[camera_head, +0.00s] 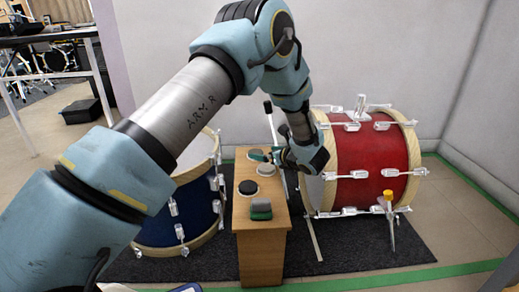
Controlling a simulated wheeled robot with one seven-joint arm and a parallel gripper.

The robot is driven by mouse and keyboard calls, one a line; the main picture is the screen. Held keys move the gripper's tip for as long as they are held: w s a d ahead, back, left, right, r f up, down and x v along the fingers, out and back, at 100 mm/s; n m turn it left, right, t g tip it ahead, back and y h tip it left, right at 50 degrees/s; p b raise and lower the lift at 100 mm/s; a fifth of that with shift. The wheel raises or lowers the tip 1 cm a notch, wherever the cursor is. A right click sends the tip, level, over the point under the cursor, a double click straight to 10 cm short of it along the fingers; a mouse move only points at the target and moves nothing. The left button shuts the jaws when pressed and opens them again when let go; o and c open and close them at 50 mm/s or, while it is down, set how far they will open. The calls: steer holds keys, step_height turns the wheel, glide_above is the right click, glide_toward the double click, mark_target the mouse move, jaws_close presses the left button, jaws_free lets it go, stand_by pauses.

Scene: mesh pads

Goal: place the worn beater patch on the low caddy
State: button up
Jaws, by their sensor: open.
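A low wooden stand (261,243), which may be the low caddy, stands between the two drums. On its top lie a round black pad with a pale rim (248,187), a second round pale-topped pad (266,170) farther back, and a small grey and green block (261,208) at the front. I cannot tell which of these is the worn beater patch.
A blue drum (181,215) stands close on the left and a red drum (372,165) close on the right, both with protruding metal lugs. They sit on a dark mat (345,247) edged by green tape. A wall is behind.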

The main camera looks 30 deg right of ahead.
steer(key=p+v, duration=0.1)
steer(key=v, duration=0.5)
steer(key=shift+s, duration=0.15)
steer(key=shift+r, duration=0.1)
steer(key=w+a+r+m+g+h, duration=0.35)
steer(key=w+a+r+m, duration=0.45)
steer(key=w+a+m, duration=0.6)
steer(key=s+a+m+g, duration=0.1)
steer(key=s+a+m, duration=0.2)
steer(key=a+m, duration=0.2)
steer(key=s+a+r+m+g, duration=0.1)
steer(key=s+a+m+g, duration=0.1)
steer(key=a+m, duration=0.3)
steer(key=s+a+r+m+g, duration=0.1)
steer(key=s+a+m, duration=0.3)
steer(key=a+m, duration=0.2)
steer(key=shift+s+a+g, duration=0.15)
steer(key=shift+a+g, duration=0.2)
steer(key=shift+a, duration=0.95)
steer(key=s+a+m+g+y, duration=0.2)
steer(key=s+a+m, duration=0.6)
steer(key=s+a, duration=0.4)
steer(key=shift+s+a+g, duration=0.2)
steer(key=shift+a+g, duration=0.6)
steer(key=shift+a, duration=0.05)
steer(key=shift+r+p, duration=0.1)
steer(key=shift+p, duration=0.25)
